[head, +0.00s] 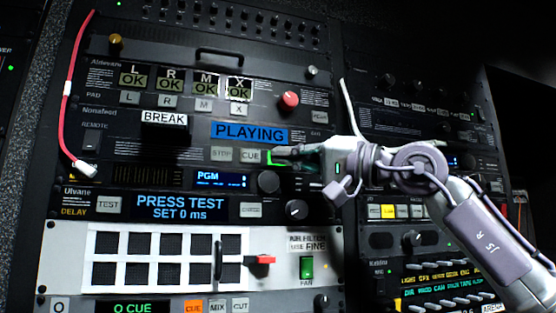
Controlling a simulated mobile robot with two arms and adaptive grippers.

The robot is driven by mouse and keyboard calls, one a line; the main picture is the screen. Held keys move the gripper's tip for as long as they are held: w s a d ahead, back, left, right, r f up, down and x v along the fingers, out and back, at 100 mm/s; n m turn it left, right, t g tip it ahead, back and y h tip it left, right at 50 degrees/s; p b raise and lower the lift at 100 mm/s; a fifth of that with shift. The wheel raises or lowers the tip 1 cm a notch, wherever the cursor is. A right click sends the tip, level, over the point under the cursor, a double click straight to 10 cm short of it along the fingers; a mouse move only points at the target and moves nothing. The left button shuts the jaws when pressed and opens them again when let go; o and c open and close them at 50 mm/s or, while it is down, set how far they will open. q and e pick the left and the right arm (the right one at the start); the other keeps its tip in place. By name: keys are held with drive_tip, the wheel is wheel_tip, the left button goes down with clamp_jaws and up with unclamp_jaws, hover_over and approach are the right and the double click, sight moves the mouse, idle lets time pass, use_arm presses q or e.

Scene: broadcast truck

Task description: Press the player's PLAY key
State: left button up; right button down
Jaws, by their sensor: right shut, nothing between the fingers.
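The player's screen (248,133) is lit blue and reads PLAYING. Below it are the grey STOP key (221,154) and the grey CUE key (250,156). Just right of CUE, a bit of green-lit edge (277,163) shows beside my fingertips; the key there is mostly hidden by my gripper, and its label cannot be read. My right gripper (284,152) is shut and empty, its tips at that key. I cannot tell whether they touch it. My left gripper is not in view.
A red cable (67,95) hangs at the left of the rack. A red knob (290,99) and a BREAK cover (165,124) stick out above and left. Below are a PGM display (221,180), dark knobs (268,182) and a white filter panel (165,259).

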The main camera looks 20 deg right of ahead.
drive_tip(key=shift+s, duration=0.45)
drive_tip(key=s+b, duration=0.2)
drive_tip(key=s, duration=0.3)
drive_tip(key=shift+d, duration=0.1)
idle(0.9)
